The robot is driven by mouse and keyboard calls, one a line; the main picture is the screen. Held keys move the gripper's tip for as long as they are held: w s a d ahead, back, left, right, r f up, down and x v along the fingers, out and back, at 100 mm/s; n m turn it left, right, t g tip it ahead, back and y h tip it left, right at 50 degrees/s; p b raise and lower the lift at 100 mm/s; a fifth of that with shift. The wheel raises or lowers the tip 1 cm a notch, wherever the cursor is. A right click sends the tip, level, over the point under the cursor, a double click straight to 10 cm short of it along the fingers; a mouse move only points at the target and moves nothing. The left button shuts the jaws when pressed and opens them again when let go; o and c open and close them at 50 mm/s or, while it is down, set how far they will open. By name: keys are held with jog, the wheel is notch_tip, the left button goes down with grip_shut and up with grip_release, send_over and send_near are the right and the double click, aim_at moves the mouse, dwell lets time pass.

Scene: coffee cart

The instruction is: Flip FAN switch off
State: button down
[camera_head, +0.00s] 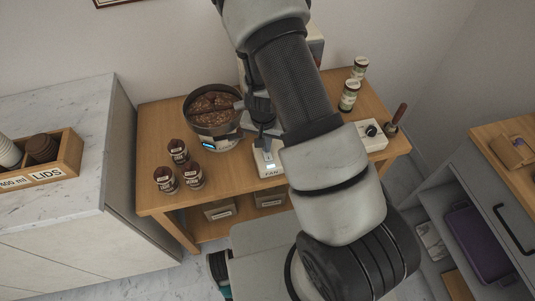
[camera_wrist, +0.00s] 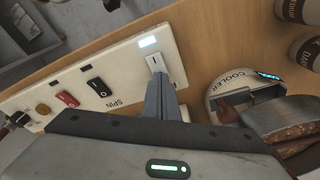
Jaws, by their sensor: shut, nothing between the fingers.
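The FAN switch (camera_wrist: 154,61) is a small white rocker on a white control panel (camera_wrist: 122,64), beside a lit white-blue indicator (camera_wrist: 149,41). In the head view the panel's FAN label (camera_head: 271,171) and lit indicator show, with the panel's middle hidden behind my arm. My gripper (camera_wrist: 158,78) is shut and empty, its fingertips right at the switch's near edge. I cannot tell whether they touch it. In the head view my gripper (camera_head: 264,140) is just above the FAN end of the panel.
The round cooler (camera_head: 214,110) with beans stands close beside my gripper. Several brown jars (camera_head: 178,151) stand at the table's left, cans (camera_head: 349,96) at the back right.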

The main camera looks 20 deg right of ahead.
jog(key=shift+f, duration=0.3)
jog(key=shift+r, duration=0.1)
notch_tip(320, 180, up, 7)
jog(key=p, duration=0.5)
dwell(0.4)
